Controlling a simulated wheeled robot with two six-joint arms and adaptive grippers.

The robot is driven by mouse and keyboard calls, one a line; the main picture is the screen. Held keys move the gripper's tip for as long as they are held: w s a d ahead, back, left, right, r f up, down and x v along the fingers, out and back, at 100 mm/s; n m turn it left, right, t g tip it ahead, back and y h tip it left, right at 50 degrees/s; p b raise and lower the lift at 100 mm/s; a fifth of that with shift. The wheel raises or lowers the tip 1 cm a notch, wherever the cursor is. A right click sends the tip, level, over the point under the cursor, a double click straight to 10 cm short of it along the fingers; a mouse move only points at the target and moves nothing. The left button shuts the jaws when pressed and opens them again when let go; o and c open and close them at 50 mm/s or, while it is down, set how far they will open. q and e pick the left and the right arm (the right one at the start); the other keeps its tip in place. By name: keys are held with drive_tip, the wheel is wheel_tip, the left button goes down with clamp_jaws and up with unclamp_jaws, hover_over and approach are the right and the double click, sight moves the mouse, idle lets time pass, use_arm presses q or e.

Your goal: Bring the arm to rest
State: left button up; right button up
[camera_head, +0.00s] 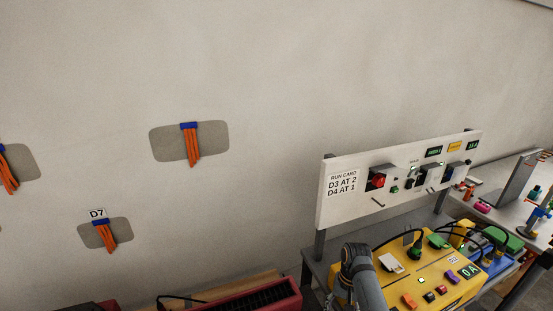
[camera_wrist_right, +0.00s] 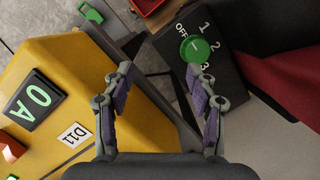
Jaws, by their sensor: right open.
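In the right wrist view my right gripper (camera_wrist_right: 163,85) is open, its two purple-padded fingers apart with nothing between them. Beyond the fingertips is a dark box (camera_wrist_right: 221,65) with a round green knob (camera_wrist_right: 195,49) marked OFF, 1, 2, 3. The fingers appear apart from the knob, though the right fingertip overlaps its lower edge in the picture. A grey arm link of mine (camera_head: 360,275) rises at the bottom of the head view, in front of the yellow box (camera_head: 432,258); its gripper is hidden there. My left gripper is in neither view.

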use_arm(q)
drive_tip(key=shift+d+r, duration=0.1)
use_arm(e)
drive_tip(key=s+d+n+t+h, duration=0.1)
drive_tip(key=s+d+n+t, duration=0.2)
drive_tip(key=s, duration=0.7)
drive_tip(key=s+d+r+n+t+h, duration=0.1)
drive_tip(key=s+r+n+t, duration=0.15)
drive_tip(key=s+r, duration=0.6)
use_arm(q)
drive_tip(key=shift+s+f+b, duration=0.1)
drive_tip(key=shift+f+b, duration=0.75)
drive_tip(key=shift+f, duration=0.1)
use_arm(e)
drive_tip(key=s+d+f+m+g, duration=0.1)
drive_tip(key=s+f, duration=0.1)
drive_tip(key=f, duration=1.3)
drive_tip(key=s+d+f, duration=0.2)
drive_tip(key=f, duration=1.3)
use_arm(q)
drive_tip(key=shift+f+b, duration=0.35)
drive_tip(key=shift+b, duration=0.05)
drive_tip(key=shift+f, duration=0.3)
use_arm(e)
drive_tip(key=s+d+f+g, duration=0.1)
drive_tip(key=s+f, duration=1.6)
drive_tip(key=s, duration=0.1)
drive_tip(key=shift+s+f, duration=0.15)
